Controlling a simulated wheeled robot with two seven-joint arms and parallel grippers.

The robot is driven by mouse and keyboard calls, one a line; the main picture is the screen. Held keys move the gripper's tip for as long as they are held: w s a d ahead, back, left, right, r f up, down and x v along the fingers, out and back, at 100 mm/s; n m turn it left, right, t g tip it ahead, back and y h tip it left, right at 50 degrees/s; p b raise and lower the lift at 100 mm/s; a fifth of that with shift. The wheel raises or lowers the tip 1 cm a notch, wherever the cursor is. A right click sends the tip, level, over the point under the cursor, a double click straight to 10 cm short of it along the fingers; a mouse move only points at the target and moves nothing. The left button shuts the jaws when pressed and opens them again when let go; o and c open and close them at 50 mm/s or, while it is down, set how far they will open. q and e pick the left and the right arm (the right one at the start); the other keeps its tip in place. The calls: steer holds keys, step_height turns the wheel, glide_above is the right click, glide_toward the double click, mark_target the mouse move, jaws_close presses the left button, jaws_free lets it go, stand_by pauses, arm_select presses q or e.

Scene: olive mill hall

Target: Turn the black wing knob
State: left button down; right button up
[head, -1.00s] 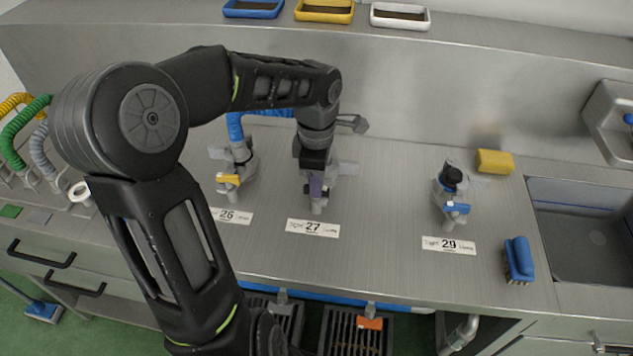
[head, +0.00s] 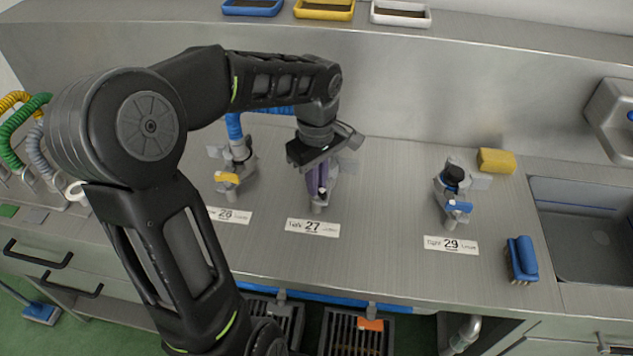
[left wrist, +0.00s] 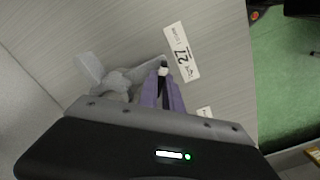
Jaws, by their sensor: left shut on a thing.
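My left gripper (head: 318,188) reaches down with its purple fingers over the grey valve fitting behind the label marked 27 (head: 312,228). The fingers also show in the left wrist view, shut on the black wing knob (left wrist: 163,90), which is a narrow dark strip between them. A small white piece shows just beyond the fingertips. Most of the knob is hidden by the fingers and gripper body. The grey fitting (left wrist: 117,80) lies beside the fingers in the left wrist view. My right gripper is not in view.
A fitting with a yellow lever (head: 228,177) stands close on the left, one with a blue lever (head: 458,206) farther right. A yellow sponge (head: 496,161), a blue brush (head: 522,258) and a sink (head: 580,230) are at the right. The counter between labels 27 and 29 is clear.

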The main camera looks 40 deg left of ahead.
arm_select(q)
steer(key=m, duration=0.3)
steer(key=shift+m, duration=0.3)
steer(key=m, duration=0.3)
steer(key=shift+m, duration=0.3)
steer(key=m, duration=0.3)
steer(key=shift+r+m, duration=0.1)
steer(key=shift+m, duration=0.3)
steer(key=m, duration=0.3)
steer(key=shift+m, duration=0.3)
steer(key=m, duration=0.3)
steer(key=shift+m+p, duration=0.3)
steer(key=shift+p, duration=0.05)
steer(key=m, duration=0.3)
steer(key=shift+m, duration=0.3)
steer(key=m+p, duration=0.1)
steer(key=m, duration=0.5)
steer(key=shift+m, duration=0.3)
